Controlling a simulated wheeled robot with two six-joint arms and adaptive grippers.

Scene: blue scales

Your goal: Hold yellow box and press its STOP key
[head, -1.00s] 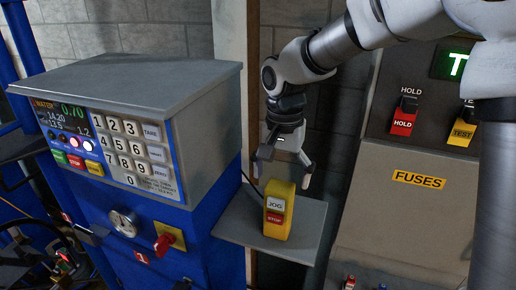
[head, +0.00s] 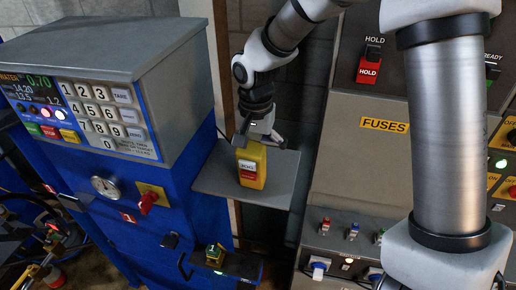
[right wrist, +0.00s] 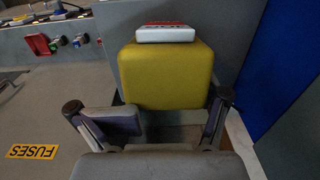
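The yellow box (head: 260,158) stands upright on a grey shelf (head: 222,179). Its front has a white key (head: 248,166) above the red STOP key (head: 248,176). My right gripper (head: 260,140) is at the top and back of the box in the head view. In the right wrist view the yellow box (right wrist: 167,80) shows beyond and between the spread fingers of my right gripper (right wrist: 160,112). I cannot tell whether either finger touches it. A red and white key (right wrist: 165,34) shows at the box's far edge. My left gripper is not in view.
A blue scales cabinet with a number keypad (head: 100,110) stands left of the shelf. A grey panel with a yellow FUSES label (head: 384,125) and a red HOLD switch (head: 369,66) is at the right. A small black ledge (head: 235,265) juts out below.

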